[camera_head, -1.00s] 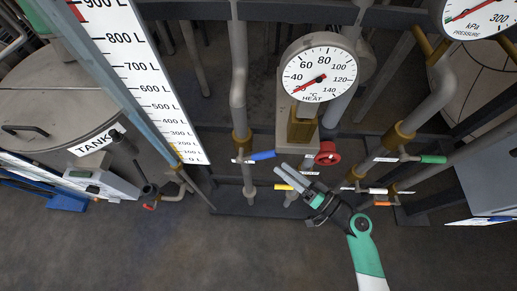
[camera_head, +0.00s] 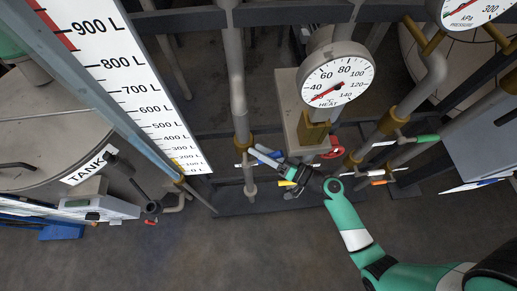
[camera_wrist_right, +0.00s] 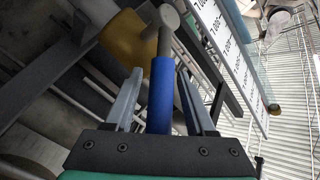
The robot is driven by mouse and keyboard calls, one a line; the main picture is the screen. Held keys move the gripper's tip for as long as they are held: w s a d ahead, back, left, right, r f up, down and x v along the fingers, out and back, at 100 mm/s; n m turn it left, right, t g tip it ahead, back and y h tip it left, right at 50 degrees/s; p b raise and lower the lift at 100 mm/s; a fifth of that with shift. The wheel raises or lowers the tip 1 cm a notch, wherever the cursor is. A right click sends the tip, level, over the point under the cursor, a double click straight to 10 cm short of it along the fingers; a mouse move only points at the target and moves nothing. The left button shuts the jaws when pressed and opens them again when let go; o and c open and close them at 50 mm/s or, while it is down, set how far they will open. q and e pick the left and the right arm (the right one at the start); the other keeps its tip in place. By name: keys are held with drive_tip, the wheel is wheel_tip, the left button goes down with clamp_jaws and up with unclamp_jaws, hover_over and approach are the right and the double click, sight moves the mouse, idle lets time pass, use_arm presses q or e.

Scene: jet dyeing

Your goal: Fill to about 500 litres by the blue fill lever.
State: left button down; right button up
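The blue fill lever (camera_head: 269,153) is on the pipe left of the heat gauge. My right gripper (camera_head: 259,156) is at it from the front right. In the right wrist view the blue lever (camera_wrist_right: 161,92) lies between the two open fingers, with a gap on each side. The white litre scale (camera_head: 130,80) runs from 0 to 900 L and beyond. A small yellow mark shows near its bottom, around 0 to 100 L; the exact level is too small to read. My left gripper is not in view.
A yellow lever (camera_head: 287,183) is just below my right gripper, and a red valve handle (camera_head: 333,148) is to its right. The heat gauge (camera_head: 337,81) hangs above. Green (camera_head: 428,138) and orange (camera_head: 379,183) levers are further right. The floor in front is clear.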

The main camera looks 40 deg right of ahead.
clamp_jaws()
idle(1.2)
